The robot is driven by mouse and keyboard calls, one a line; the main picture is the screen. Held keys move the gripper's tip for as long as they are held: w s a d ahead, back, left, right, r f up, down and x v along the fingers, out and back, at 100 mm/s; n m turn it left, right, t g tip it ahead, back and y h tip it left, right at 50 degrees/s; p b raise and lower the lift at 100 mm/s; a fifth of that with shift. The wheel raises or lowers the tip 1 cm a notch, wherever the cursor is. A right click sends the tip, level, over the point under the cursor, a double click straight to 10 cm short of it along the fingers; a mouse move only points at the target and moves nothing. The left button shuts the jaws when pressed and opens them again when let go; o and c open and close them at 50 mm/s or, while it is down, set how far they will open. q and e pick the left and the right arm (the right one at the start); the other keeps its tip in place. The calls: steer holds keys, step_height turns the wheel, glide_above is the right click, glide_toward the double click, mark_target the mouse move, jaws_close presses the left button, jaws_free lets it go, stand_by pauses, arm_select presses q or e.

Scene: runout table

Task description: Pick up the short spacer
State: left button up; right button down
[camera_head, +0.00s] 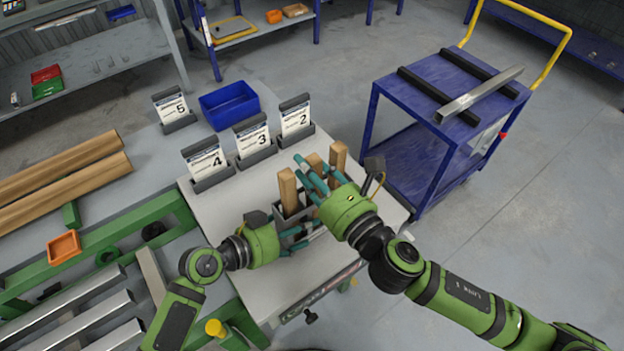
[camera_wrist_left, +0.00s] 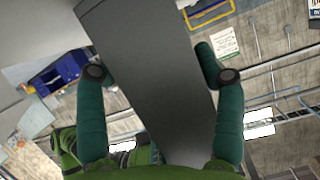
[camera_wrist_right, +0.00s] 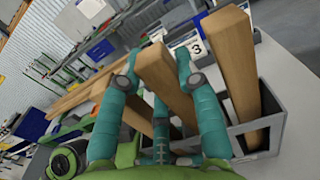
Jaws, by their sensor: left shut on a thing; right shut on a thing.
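Several upright wooden spacers stand in a grey holder (camera_wrist_right: 278,122) on the table: a left one (camera_head: 288,192), a middle one (camera_head: 314,161) and a right one (camera_head: 338,154). My right gripper (camera_head: 313,172) is shut on the middle spacer, which shows between its teal fingers in the right wrist view (camera_wrist_right: 163,72). The right spacer (camera_wrist_right: 236,72) stands beside it. I cannot tell their full lengths, as the fingers and holder hide the lower parts. My left gripper (camera_head: 303,238) is shut on a grey plate-like part, seemingly the holder, filling the left wrist view (camera_wrist_left: 150,75).
Number cards 4 (camera_head: 205,160), 3 (camera_head: 252,137) and 2 (camera_head: 296,117) stand behind the holder. A blue bin (camera_head: 230,103) is farther back. A blue cart (camera_head: 440,100) carrying a metal bar stands at the right. Green roller framework (camera_head: 100,240) lies at the left.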

arm_select(q)
steer(key=shift+a+f, duration=0.1)
steer(key=shift+f, duration=0.1)
arm_select(e)
step_height(320, 180, up, 18)
steer(key=shift+f, duration=0.1)
arm_select(q)
steer(key=o, duration=1.3)
steer(key=shift+o, duration=0.2)
arm_select(e)
steer(key=shift+w, duration=0.1)
arm_select(q)
steer(key=shift+r, duration=0.1)
